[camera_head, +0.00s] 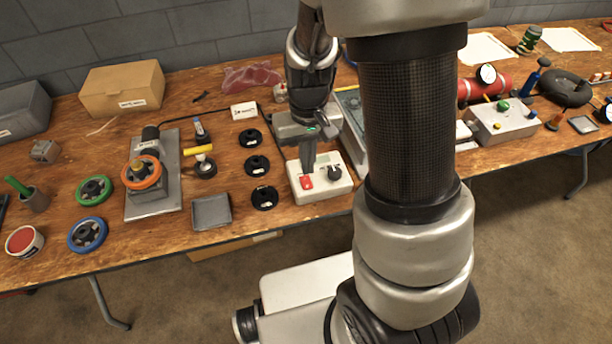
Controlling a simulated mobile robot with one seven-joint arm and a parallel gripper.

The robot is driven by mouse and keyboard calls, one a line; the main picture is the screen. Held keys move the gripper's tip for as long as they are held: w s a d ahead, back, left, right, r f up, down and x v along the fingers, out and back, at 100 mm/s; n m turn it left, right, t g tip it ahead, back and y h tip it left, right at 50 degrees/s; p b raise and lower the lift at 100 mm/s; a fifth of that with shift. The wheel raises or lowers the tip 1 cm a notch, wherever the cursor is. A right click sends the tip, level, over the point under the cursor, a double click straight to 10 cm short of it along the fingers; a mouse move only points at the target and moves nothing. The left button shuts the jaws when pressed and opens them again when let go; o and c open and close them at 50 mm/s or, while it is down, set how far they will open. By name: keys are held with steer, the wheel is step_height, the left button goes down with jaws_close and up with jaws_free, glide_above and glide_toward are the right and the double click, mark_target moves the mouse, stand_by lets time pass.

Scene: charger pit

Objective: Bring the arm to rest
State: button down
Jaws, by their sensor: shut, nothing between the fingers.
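My gripper (307,179) is in the middle of the view, pointing down over the workbench. Its fingers are shut and hold nothing. The fingertips are right at a white control box (322,194) with a red button (307,183) and a dark knob (334,172). I cannot tell whether the tips touch the red button or hover just over it. My arm's large links fill the centre right and hide part of the bench behind them.
Black discs (257,165) lie left of the control box, near a small grey tray (211,212). A grey plate (141,205) carries an orange wheel. A metal box with coloured knobs (502,124) and a red cylinder (476,90) stand at right.

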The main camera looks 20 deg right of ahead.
steer(key=shift+r+p, duration=0.3)
steer(key=shift+r, duration=0.35)
steer(key=s+r+t+p, duration=0.2)
steer(key=s+r+p, duration=0.2)
steer(key=r, duration=0.8)
steer(key=s+r+t+p, duration=0.1)
steer(key=s+r+p, duration=0.2)
steer(key=r, duration=0.9)
steer(key=s+r+t+p, duration=0.2)
steer(key=s+r+p, duration=0.2)
steer(key=r, duration=0.7)
steer(key=shift+s+r+t+p, duration=0.3)
steer(key=shift+s+r+p, duration=0.1)
steer(key=shift+p, duration=0.35)
